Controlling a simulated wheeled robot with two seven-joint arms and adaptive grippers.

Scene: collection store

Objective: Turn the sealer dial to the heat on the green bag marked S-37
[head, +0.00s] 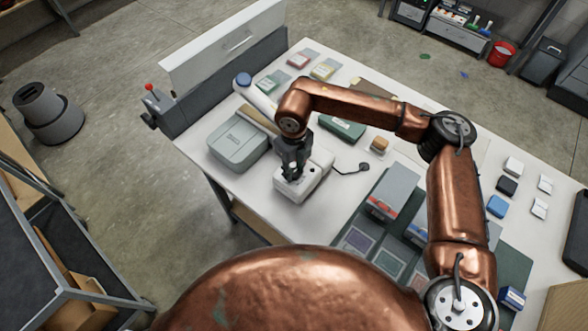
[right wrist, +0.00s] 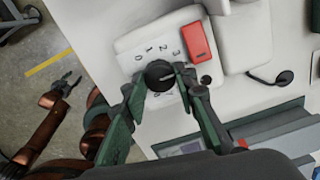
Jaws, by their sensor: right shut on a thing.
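The sealer (head: 312,182) is a white box near the table's front edge. In the right wrist view its panel (right wrist: 128,60) shows a round black dial (right wrist: 160,74) ringed by numbers, with 0, 1, 2 and 3 readable, and a red part (right wrist: 198,40). My right gripper (head: 292,172) points down, its fingers shut on the dial from both sides; the dial's pointer is hard to make out. A green packet (head: 272,80) lies at the table's back left; its marking is too small to read. My left gripper (right wrist: 68,84) hangs empty off the table, fingers apart.
A grey-green case (head: 238,145) stands left of the sealer and a dark green box (head: 342,128) behind it. A black round-ended piece (head: 358,168) lies to its right. Grey bins (head: 394,190) stand to the right.

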